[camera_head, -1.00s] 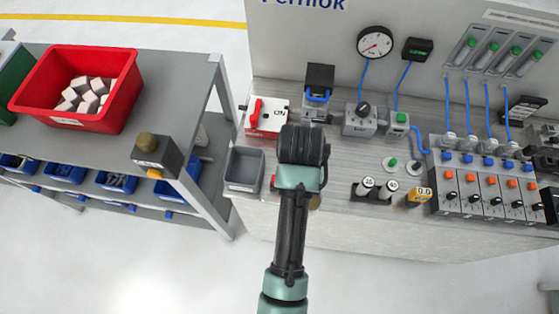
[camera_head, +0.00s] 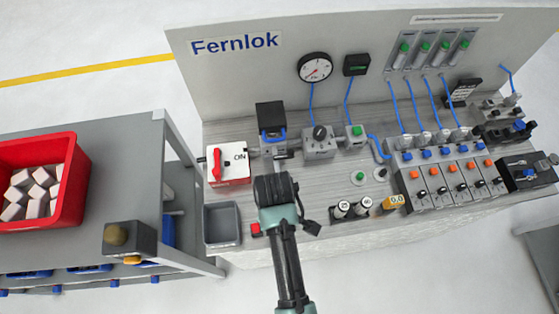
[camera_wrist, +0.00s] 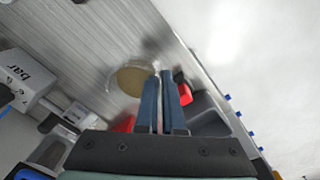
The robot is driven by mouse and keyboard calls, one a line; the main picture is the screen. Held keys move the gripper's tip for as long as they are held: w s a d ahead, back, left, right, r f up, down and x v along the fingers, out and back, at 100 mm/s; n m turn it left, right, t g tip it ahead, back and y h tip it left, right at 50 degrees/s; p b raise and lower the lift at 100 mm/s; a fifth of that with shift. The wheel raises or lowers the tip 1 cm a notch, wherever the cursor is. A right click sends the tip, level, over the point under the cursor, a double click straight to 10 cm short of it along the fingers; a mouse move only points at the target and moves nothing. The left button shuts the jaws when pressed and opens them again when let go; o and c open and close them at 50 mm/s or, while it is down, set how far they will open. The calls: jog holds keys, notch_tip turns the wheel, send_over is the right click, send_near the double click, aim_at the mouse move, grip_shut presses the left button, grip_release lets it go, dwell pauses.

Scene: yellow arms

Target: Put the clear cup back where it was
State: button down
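In the wrist view a faint clear rim, which looks like the clear cup (camera_wrist: 110,78), curves around the left side of a tan disc (camera_wrist: 133,78) near the bench's front edge. I cannot tell whether the cup touches the disc. My gripper (camera_wrist: 160,78) has its two blue fingers close together with a thin gap, across the right side of the rim. They appear shut on the cup's thin wall, though the wall between them is hard to see. In the head view my gripper (camera_head: 274,185) is over the bench front, and my arm hides the cup and disc.
A grey bin (camera_head: 222,226) and a red button (camera_head: 256,229) are left of my gripper on the bench (camera_head: 330,185). A red-and-white switch box (camera_head: 228,166) is behind the bin. Black-and-white knobs (camera_head: 352,208) stand to the right. A red crate (camera_head: 70,185) is on the left shelf.

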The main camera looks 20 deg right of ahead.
jog(key=shift+f, duration=2.8)
jog(key=shift+f, duration=0.1)
jog(key=c, duration=1)
grip_release()
jog(key=shift+c, duration=0.2)
